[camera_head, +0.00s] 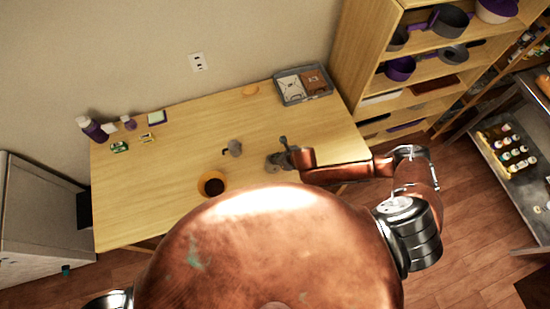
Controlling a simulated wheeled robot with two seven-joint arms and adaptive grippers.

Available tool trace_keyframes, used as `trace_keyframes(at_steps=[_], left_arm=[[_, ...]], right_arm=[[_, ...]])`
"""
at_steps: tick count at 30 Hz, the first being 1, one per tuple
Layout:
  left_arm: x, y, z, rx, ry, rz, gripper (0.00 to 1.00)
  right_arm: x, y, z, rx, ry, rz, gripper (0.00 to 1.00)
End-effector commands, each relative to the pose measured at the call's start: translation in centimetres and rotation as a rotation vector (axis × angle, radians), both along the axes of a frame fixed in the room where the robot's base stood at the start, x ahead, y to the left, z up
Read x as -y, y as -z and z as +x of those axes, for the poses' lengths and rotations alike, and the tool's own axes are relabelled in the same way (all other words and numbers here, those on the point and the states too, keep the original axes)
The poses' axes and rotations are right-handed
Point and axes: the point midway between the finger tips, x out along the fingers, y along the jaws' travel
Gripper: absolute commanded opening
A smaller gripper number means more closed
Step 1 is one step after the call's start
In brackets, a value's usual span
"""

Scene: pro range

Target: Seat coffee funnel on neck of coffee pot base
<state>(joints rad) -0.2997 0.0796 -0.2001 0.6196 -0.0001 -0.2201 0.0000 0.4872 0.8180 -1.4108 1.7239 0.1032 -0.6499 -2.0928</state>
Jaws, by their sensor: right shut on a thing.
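My right gripper (283,153) is over the wooden table, right of its middle. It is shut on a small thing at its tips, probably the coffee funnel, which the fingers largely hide. A round grey metal piece, probably the coffee pot base (272,162), shows right at the fingertips. I cannot tell from this height whether funnel and base touch. A grey pot part with a dark handle (235,148) stands on the table left of the gripper. My left gripper is not in view.
An orange bowl with dark contents (203,194) stands near the table's front edge. A grey tray (290,102) with packets is at the back right. Bottles (93,130) and small boxes stand at the back left. The table's left middle is clear. A shelf (352,60) rises at right.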

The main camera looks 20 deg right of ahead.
Motion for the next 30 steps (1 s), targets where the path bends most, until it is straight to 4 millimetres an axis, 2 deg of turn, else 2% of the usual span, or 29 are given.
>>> trace_keyframes(at_steps=[17,18,21,30], left_arm=[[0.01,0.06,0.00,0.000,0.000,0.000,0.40],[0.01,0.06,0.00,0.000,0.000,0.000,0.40],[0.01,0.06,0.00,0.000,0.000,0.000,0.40],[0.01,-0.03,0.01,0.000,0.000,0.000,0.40]], right_arm=[[0.00,0.47,0.02,0.000,0.001,-0.001,0.00],[0.00,0.47,0.02,0.000,0.000,0.000,0.12],[0.00,0.46,0.00,0.000,0.000,0.000,0.18],[0.00,0.38,0.00,0.000,0.000,0.000,0.18]])
